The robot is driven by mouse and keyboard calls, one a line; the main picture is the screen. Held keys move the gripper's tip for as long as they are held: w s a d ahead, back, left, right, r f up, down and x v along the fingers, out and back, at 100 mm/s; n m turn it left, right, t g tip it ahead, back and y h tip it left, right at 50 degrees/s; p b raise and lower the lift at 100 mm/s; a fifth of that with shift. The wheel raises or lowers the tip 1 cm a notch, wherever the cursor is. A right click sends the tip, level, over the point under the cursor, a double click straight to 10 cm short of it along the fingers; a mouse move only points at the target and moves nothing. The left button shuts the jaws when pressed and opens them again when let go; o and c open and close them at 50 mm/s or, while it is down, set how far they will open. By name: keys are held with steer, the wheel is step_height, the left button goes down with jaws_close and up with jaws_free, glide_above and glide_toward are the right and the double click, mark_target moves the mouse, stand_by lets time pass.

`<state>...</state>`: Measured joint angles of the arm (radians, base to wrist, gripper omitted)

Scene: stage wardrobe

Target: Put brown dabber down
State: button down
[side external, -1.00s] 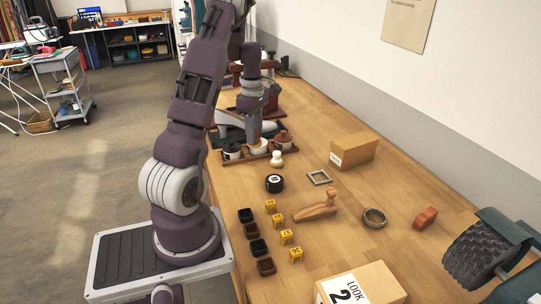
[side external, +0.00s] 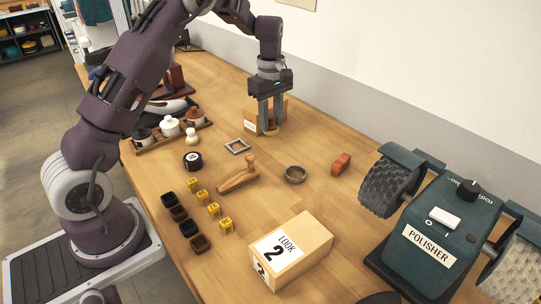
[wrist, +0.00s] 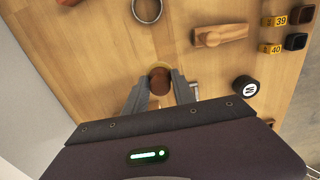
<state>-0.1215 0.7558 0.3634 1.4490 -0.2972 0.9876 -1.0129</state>
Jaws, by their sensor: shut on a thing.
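My gripper (side external: 269,130) points straight down beside the cardboard box, its fingertips low over the wooden table (side external: 315,185). In the wrist view my gripper (wrist: 158,88) is shut on the brown dabber (wrist: 159,78), a round brown head with a paler tan edge showing around it. The dabber is hidden in the side view; I cannot tell whether it touches the table. The tray (side external: 155,147) of jars stands at the left, and a pale dabber (side external: 190,136) stands in front of it.
The cardboard box (side external: 250,123) is close to my fingers. Nearby lie a square metal frame (side external: 237,146), a metal ring (side external: 295,174), a reddish block (side external: 341,164), a wooden tool (side external: 238,177) and a black round tin (side external: 193,161). A polisher (side external: 430,240) stands front right.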

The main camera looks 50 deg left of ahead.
step_height(320, 180, down, 9)
steer(key=shift+f, duration=0.1)
steer(key=c, duration=1)
jaws_free()
steer(key=shift+f, duration=0.1)
steer(key=shift+c, duration=0.2)
